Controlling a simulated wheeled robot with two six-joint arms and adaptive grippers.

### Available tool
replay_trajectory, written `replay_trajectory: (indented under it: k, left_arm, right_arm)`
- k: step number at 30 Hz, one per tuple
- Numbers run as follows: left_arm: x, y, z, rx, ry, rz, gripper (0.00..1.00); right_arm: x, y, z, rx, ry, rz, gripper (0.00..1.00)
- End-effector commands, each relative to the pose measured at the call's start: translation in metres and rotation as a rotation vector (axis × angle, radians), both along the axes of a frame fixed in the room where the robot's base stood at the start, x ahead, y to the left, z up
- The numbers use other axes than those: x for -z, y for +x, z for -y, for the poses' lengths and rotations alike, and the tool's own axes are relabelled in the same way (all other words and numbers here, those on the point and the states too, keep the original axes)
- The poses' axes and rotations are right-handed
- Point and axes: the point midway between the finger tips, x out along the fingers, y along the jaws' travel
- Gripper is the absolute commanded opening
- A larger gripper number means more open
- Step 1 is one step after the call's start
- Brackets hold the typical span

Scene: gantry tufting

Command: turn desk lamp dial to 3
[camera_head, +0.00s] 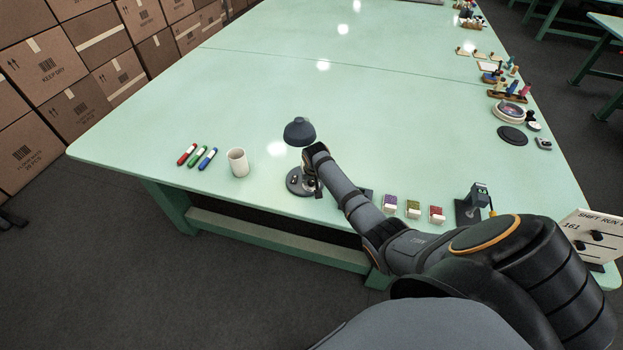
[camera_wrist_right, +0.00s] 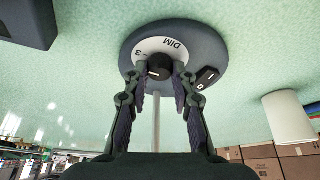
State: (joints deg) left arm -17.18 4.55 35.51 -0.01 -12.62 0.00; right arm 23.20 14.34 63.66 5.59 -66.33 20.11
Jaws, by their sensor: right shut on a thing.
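The desk lamp, with its dark shade (camera_head: 299,131) and round base (camera_head: 295,186), stands near the table's front edge. My right gripper (camera_head: 317,180) is down at the base, partly hidden by my arm. In the right wrist view my right gripper (camera_wrist_right: 158,76) is shut on the dark dial knob (camera_wrist_right: 159,64), one finger on each side. A pale plate (camera_wrist_right: 175,45) behind the knob reads "DIM", with a "3" at its left. A short light mark shows on the knob; which number it points at I cannot tell. A rocker switch (camera_wrist_right: 207,77) sits right of the knob. My left gripper is not in view.
Small coloured boxes (camera_head: 413,209) and a dark stand (camera_head: 468,212) lie to the right. The table's middle is clear.

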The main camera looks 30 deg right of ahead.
Motion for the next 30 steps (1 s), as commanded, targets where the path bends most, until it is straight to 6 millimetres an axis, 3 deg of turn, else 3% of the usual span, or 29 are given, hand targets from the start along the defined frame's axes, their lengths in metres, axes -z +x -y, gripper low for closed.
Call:
replay_trajectory:
  k: [9,10,14,24,30]
  left_arm:
    - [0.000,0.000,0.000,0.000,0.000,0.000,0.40]
    - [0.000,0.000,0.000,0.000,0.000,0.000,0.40]
    - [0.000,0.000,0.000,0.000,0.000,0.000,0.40]
    - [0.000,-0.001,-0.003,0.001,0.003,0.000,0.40]
    - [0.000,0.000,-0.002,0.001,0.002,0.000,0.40]
  right_arm:
    - [0.000,0.000,0.000,0.001,0.000,0.001,0.00]
    - [0.000,0.000,0.000,0.001,0.000,0.001,0.29]
    - [0.000,0.000,0.000,0.001,0.000,0.001,0.47]
    - [-0.003,-0.001,0.000,0.000,0.000,0.001,0.48]
    - [-0.029,-0.010,-0.005,-0.002,0.000,0.003,0.48]
